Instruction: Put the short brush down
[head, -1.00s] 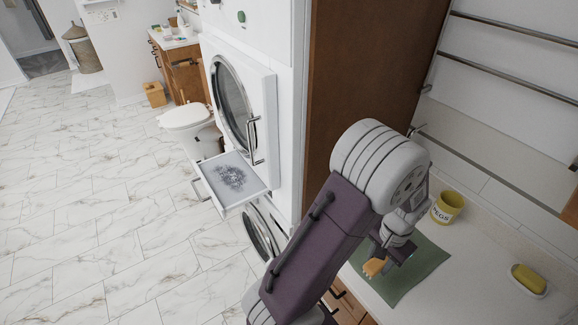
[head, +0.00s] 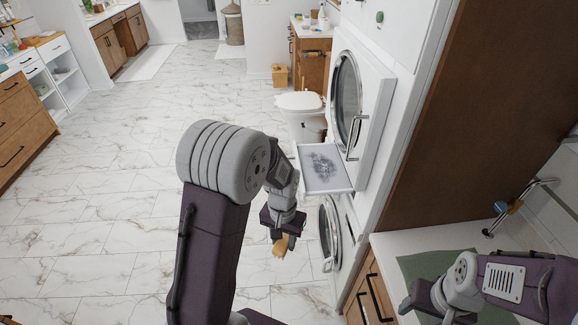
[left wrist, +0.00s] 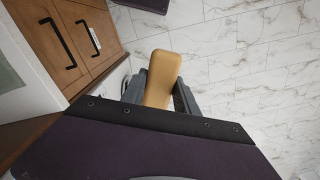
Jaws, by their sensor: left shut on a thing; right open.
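The short brush (head: 280,249) has a tan wooden part that shows below my left gripper (head: 284,232). My left gripper is shut on it. In the left wrist view the brush (left wrist: 162,78) stands out between the fingers, with marble floor behind it. The brush is in the air, in front of the stacked white machines. Its bristles cannot be made out. My right gripper (head: 420,306) is open at the lower right, above the green mat (head: 424,262) on the counter, which it partly covers.
A shallow white drawer (head: 340,184) with grey fluff in it juts out between the machines. The upper round door (head: 346,95) has a handle. Wooden cabinet doors (head: 372,296) stand below the counter (head: 385,243). Marble floor (head: 110,220) is clear to the left.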

